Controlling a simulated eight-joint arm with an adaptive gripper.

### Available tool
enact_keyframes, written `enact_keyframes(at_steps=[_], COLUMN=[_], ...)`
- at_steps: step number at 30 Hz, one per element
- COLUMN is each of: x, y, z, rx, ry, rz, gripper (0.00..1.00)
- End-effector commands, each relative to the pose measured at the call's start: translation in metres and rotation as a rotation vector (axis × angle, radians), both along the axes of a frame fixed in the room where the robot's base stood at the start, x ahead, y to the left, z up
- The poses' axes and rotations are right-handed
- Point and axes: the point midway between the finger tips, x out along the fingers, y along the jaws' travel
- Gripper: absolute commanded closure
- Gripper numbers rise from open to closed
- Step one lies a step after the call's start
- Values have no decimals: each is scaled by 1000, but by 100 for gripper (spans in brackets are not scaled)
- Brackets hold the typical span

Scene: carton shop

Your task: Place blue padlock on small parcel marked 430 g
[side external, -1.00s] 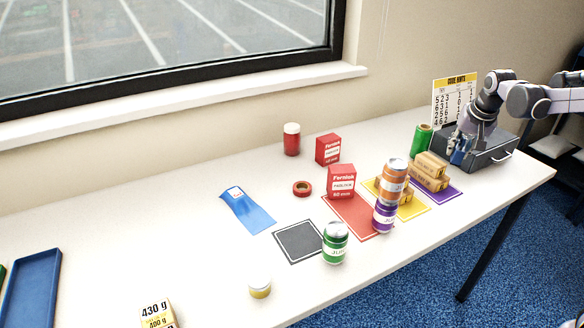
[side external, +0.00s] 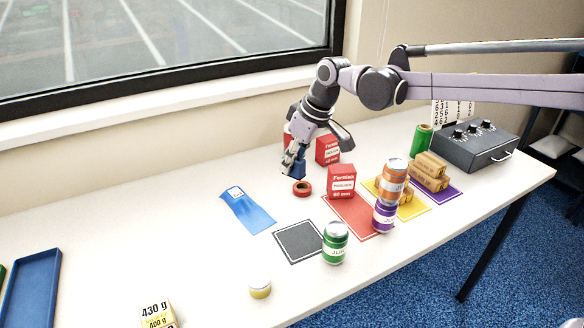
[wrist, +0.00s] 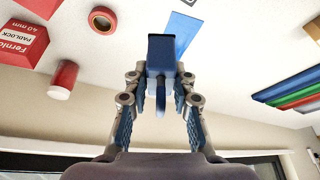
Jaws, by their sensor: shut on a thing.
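My gripper (side external: 293,160) is above the middle of the table, near the window side. It is shut on the blue padlock (wrist: 162,55), which shows between the fingers in the wrist view with its shackle toward the palm. In the side view the padlock (side external: 293,170) is small and partly covered by the fingers, held above the table behind the red tape roll (side external: 302,188). The small parcel marked 430 g (side external: 154,309) is at the front left, at the bottom edge of the side view. It appears stacked on a parcel marked 400 g (side external: 160,323), which is partly cut off.
Red padlock boxes (side external: 341,182) and stacked cans (side external: 393,178) are to the right. A blue tray (side external: 33,290) lies far left.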

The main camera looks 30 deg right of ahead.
Motion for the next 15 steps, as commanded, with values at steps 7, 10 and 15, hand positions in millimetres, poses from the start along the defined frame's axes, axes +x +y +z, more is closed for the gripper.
enact_keyframes(at_steps=[7, 10, 15], x=[-33, -51, -80], y=[116, 157, 211], z=[6, 8, 11], rx=[-1, -1, 0], ry=[-14, -21, -32], rz=[314, 431, 592], gripper=[100, 100, 100])
